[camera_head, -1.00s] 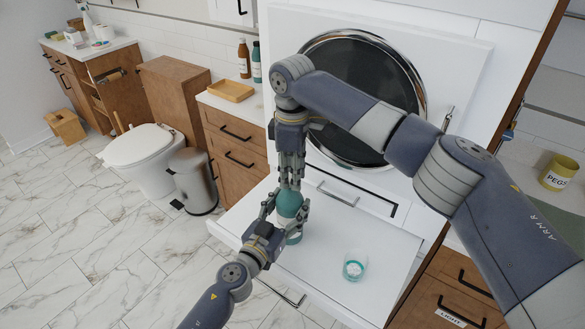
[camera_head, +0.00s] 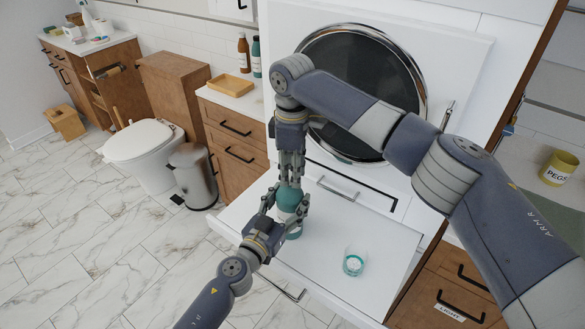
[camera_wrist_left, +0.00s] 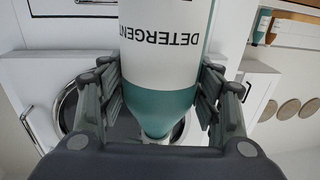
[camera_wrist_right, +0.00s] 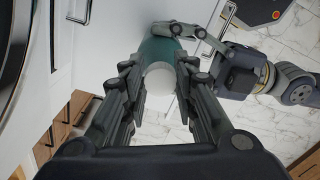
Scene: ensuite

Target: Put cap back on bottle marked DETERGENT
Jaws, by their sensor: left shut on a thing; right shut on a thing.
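The bottle marked DETERGENT (camera_wrist_left: 165,60), teal with a white label, stands upright on the white pull-out shelf (camera_head: 325,225). My left gripper (camera_head: 283,208) is shut around its body from the front; the label shows upside down in the left wrist view. My right gripper (camera_head: 290,180) points straight down over the bottle's top. It is shut on the white cap (camera_wrist_right: 160,78), which sits between its fingertips in line with the teal bottle top. The fingers hide the join, so I cannot tell whether the cap is seated on the neck.
A clear cup with a teal band (camera_head: 354,263) stands on the shelf, right of the bottle. The washer's round door (camera_head: 365,80) is behind my right arm. A counter with a wooden tray (camera_head: 231,86) and two bottles is at the back left. The shelf's right part is mostly clear.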

